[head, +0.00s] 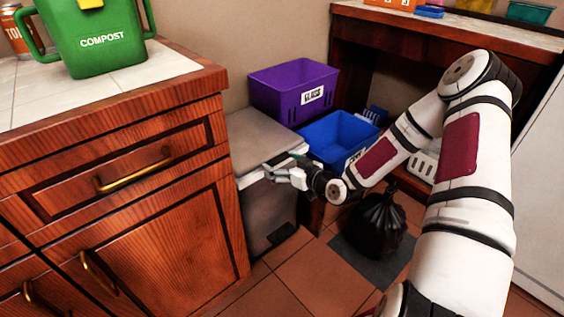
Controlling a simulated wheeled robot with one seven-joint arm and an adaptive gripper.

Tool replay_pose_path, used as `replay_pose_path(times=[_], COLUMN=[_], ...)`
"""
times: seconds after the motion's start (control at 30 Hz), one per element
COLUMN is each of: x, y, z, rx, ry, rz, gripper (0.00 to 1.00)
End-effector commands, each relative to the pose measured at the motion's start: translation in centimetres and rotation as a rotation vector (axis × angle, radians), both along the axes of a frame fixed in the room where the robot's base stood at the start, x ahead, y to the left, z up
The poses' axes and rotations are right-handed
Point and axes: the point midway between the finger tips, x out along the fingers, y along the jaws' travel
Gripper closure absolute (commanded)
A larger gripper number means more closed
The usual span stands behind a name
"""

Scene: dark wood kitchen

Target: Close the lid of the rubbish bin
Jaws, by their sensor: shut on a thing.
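The rubbish bin (263,213) is a grey box standing on the floor at the right end of the wooden cabinet. Its flat grey lid (258,133) lies over the top, level or nearly so. I cannot tell whether a thin gap is left under its front edge. My gripper (270,172) is at the lid's front right edge, reaching in from the right. Its fingers are shut on the lid's edge, and the exact contact is small in the picture. A dark pedal (282,236) shows low on the bin's front.
A purple crate (288,92) and a blue crate (338,138) sit behind and right of the bin. A black rubbish bag (377,226) stands on the floor under my arm. The cabinet (165,220) hems the bin in on the left. Tiled floor in front is clear.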

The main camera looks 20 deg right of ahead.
Motion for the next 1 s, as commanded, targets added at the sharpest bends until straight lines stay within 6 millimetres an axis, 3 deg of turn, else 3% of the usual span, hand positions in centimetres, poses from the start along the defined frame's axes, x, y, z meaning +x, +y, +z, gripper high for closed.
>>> replay_pose_path(times=[0.03, 0.13, 0.57, 0.6, 0.67, 1.0], x=[-0.18, -0.23, -0.39, -0.41, -0.39, -0.18], y=[-0.04, -0.08, -0.12, -0.13, -0.11, -0.08], z=[-0.98, -1.49, -1.95, -1.97, -1.93, -1.48], rx=[-0.001, -0.001, 0.001, 0.002, 0.001, 0.000], ry=[0.013, 0.018, 0.024, 0.025, 0.024, 0.013], rz=[0.000, -0.001, -0.003, -0.004, -0.003, -0.002], gripper=[0.67, 0.67, 0.67, 0.15, 0.01, 0.00])
